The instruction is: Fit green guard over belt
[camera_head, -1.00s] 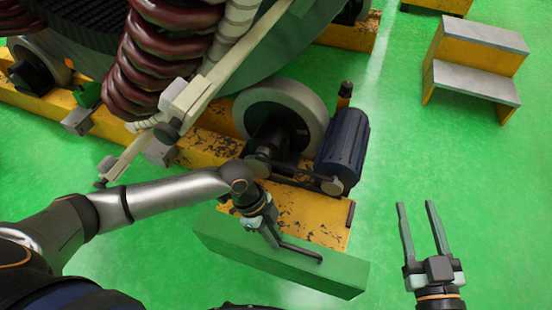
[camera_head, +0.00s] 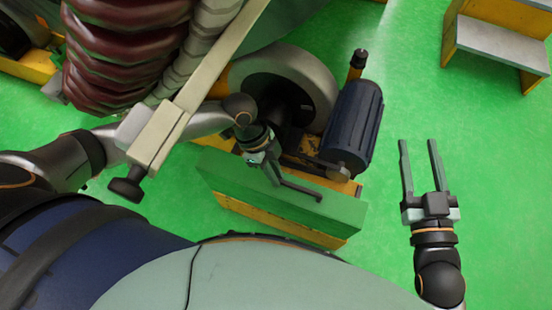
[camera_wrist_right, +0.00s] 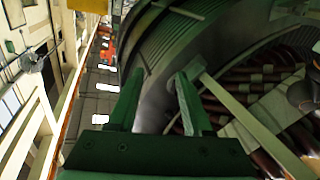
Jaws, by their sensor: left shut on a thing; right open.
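The green guard (camera_head: 338,214) is a long box-shaped cover in the head view. My left gripper (camera_head: 300,190) is shut on it at its top face. The guard is in front of the roller wheel (camera_head: 315,78) and the blue motor (camera_head: 353,122), with yellow base showing below it. The belt drive lies behind the guard between wheel and motor; the belt is mostly hidden, and I cannot tell whether the guard touches it. My right gripper (camera_head: 420,165) is open and empty over the floor at the right. Its fingers also show in the right wrist view (camera_wrist_right: 155,100).
A pale bar with a clamp (camera_head: 155,135) and dark red coils (camera_head: 125,50) hang close to my left arm. A yellow step stand with grey treads (camera_head: 500,50) is at upper right. Green floor (camera_head: 410,90) is clear between motor and stand.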

